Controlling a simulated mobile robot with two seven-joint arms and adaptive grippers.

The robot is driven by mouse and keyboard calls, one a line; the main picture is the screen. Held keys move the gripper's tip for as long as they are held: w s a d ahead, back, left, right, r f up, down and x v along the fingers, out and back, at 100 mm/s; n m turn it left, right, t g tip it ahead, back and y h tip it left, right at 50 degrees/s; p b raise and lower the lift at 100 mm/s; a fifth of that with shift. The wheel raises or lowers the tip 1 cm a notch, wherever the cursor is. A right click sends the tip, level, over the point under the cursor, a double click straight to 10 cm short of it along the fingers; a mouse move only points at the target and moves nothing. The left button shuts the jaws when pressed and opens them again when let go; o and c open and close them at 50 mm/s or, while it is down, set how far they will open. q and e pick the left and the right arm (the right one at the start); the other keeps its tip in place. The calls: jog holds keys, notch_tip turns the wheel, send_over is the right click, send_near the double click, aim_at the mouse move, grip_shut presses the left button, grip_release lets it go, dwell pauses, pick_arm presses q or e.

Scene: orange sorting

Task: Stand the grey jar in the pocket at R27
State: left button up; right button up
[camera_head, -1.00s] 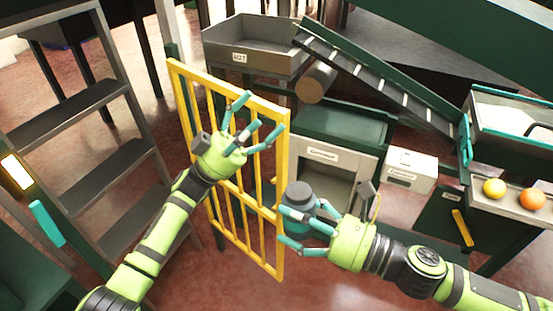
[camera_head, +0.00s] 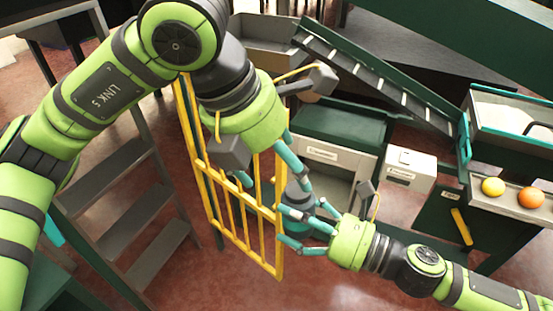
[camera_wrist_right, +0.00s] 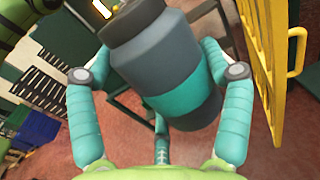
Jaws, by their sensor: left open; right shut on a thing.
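The grey jar (camera_head: 293,194) is mostly hidden in the head view behind fingers of both hands. In the right wrist view the grey jar (camera_wrist_right: 155,55) is large, with a dark cap and a teal band, and looks tilted. My right gripper (camera_head: 292,226) is shut on it; its fingers show on either side of the jar in the right wrist view (camera_wrist_right: 160,92). My left gripper (camera_head: 290,165) is open, reaching down from above with its fingers close to the jar; I cannot tell whether they touch it. I cannot make out a pocket marked R27.
A yellow barred gate (camera_head: 232,215) stands right beside both hands. Grey steps (camera_head: 125,215) are at left. A green-topped cabinet (camera_head: 340,130), a white box (camera_head: 410,168) and a tray (camera_head: 510,202) with a yellow ball and an orange are at right.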

aim_at(296, 192)
pick_arm(q)
jog(key=x, duration=1.1)
jog(key=shift+w+f, duration=0.2)
jog(key=shift+f, duration=0.2)
jog(key=shift+d, duration=0.15)
jog(key=c, duration=1.3)
pick_arm(e)
jog(key=shift+a, duration=0.1)
pick_arm(q)
jog(key=shift+r, duration=0.1)
jog(key=shift+c, duration=0.6)
pick_arm(e)
jog(key=o, duration=1.2)
jog(key=shift+o, duration=0.2)
